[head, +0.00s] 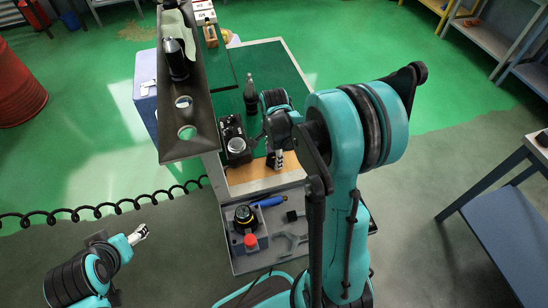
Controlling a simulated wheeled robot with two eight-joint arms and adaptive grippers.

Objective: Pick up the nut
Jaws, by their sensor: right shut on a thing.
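My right arm reaches over the cart's top, and my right gripper (276,161) points down at the light wooden strip (262,171) near the cart's front edge. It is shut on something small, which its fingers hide. I cannot make out the nut itself anywhere in the view. My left gripper (139,234) is at the lower left, over the floor and away from the cart. It is too small to tell whether its fingers are open or shut.
A black box with a round dial (237,145) stands left of my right gripper. A dark upright tool holder (250,96) stands behind it. A metal rack with holes (197,105) edges the cart's left. A lower tray (247,263) holds a red-buttoned device (247,220) and a wrench (291,240).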

